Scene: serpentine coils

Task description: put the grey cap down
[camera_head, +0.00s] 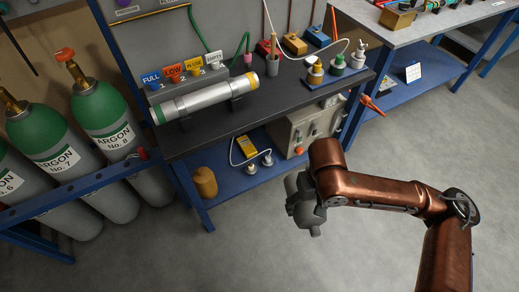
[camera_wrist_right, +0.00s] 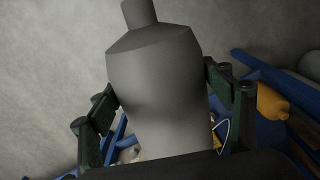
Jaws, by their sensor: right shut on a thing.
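The grey cap (camera_wrist_right: 155,85) is a smooth grey body with a narrow stub at one end. It fills the middle of the right wrist view. My right gripper (camera_wrist_right: 168,112) has one dark finger on each side of it and is shut on it. In the head view the cap (camera_head: 309,212) hangs in the air at the end of my copper-coloured right arm, in front of the bench, over the grey floor. Its stub points downward there. The gripper's fingers are hard to make out in the head view. My left gripper is not in view.
The dark bench top (camera_head: 255,115) carries a silver cylinder (camera_head: 207,98) on supports and a blue block of bottles (camera_head: 336,78). A blue lower shelf (camera_head: 228,183) holds a yellow device and a beige box (camera_head: 304,126). Green argon cylinders (camera_head: 103,118) stand at left behind a blue rail.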

